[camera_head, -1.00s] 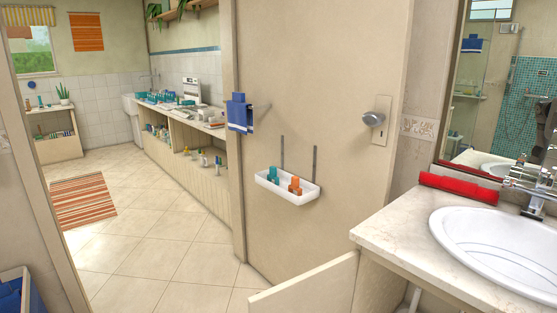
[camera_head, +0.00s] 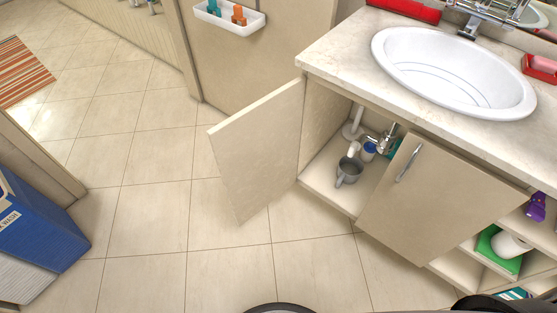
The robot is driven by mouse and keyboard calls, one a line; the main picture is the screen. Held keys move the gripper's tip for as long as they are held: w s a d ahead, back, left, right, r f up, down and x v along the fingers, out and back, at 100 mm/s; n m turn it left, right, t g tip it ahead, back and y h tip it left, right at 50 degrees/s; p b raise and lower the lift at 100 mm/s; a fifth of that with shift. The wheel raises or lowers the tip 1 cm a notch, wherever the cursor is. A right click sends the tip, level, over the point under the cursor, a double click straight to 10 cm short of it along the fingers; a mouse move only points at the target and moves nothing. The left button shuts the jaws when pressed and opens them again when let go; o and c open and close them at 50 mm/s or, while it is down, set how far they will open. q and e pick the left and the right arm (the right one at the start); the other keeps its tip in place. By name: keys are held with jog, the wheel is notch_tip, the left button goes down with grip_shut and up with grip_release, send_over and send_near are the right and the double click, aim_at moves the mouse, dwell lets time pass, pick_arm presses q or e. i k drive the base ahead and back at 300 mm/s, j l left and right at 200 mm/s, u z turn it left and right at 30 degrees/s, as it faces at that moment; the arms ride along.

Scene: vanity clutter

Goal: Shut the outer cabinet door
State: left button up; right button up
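The vanity cabinet stands under the sink counter (camera_head: 335,62). Its outer door (camera_head: 258,150), a plain beige panel at the left end, stands wide open and swings out to the left over the floor. The inside of the cabinet (camera_head: 330,190) shows, with a grey mug (camera_head: 348,170), a blue-and-white container (camera_head: 369,151) and the sink's pipes. The outer door's handle does not show from this side. Neither of my grippers is in view.
A blue laundry box (camera_head: 35,225) stands on the floor at the left. Open shelves (camera_head: 480,262) at the right hold a green item and a white roll. A white wall caddy (camera_head: 230,17) hangs behind the open door. The tiled floor (camera_head: 220,265) before the cabinet is clear.

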aim_at(256, 150)
jog(key=i+j+z, duration=0.1)
jog(key=z, duration=0.35)
jog(key=i+j+z, duration=0.1)
jog(key=j+z, duration=0.15)
jog(key=z, duration=0.25)
jog(key=j+z, duration=0.2)
jog(key=z, duration=0.25)
jog(key=j+z, duration=0.25)
jog(key=z, duration=0.2)
jog(key=j+z, duration=0.1)
jog(key=j, duration=0.4)
jog(key=k+j+z, duration=0.15)
jog(key=j, duration=0.35)
jog(key=j+z, duration=0.1)
jog(key=j, duration=0.4)
jog(key=k+j+z, duration=0.15)
jog(key=j, duration=0.35)
jog(key=k+j+z, duration=0.1)
jog(key=j, duration=0.35)
